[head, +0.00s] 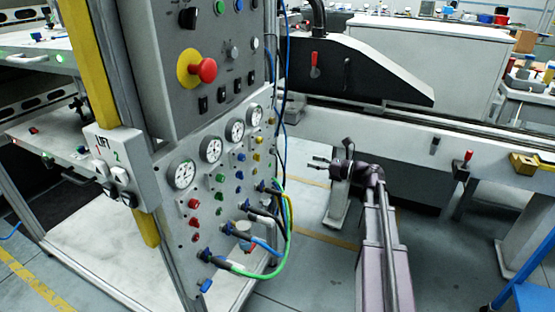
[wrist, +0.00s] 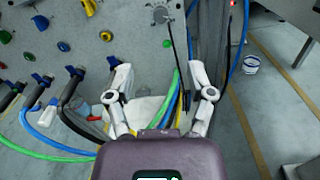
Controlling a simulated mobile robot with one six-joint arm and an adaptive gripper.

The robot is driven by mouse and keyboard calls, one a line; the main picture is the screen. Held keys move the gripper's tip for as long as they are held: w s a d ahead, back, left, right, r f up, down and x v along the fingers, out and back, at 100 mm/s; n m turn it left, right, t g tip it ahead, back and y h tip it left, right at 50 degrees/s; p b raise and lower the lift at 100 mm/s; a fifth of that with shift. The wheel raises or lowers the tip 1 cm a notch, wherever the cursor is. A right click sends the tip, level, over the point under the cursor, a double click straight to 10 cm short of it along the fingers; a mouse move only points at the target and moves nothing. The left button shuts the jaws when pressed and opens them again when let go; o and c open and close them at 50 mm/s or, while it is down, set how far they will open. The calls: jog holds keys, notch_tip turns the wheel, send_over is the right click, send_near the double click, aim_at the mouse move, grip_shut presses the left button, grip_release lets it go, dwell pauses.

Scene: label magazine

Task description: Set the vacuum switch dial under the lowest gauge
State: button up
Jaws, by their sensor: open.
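In the head view the lowest gauge (head: 182,174) is a round white dial face at the near left of a slanted row of gauges on the grey panel (head: 172,228). Red knobs (head: 193,204) sit below it. I cannot tell which control is the vacuum switch dial. My gripper (head: 321,163) is open and empty, to the right of the panel and apart from it. In the wrist view my gripper (wrist: 160,85) has its two fingers spread, with hoses and the panel's lower edge beyond them. The gauge faces are not visible there.
Green, blue and black hoses (head: 289,225) bulge from the panel's lower right side. A red mushroom button (head: 206,70) on a yellow ring juts out above the gauges. A LIFT switch box (head: 122,165) stands left of the panel.

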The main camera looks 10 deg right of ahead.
aim_at(273, 152)
dwell(0.4)
jog(key=x, duration=1.3)
jog(key=shift+w+a, duration=0.3)
grip_shut()
jog(key=shift+d, duration=0.1)
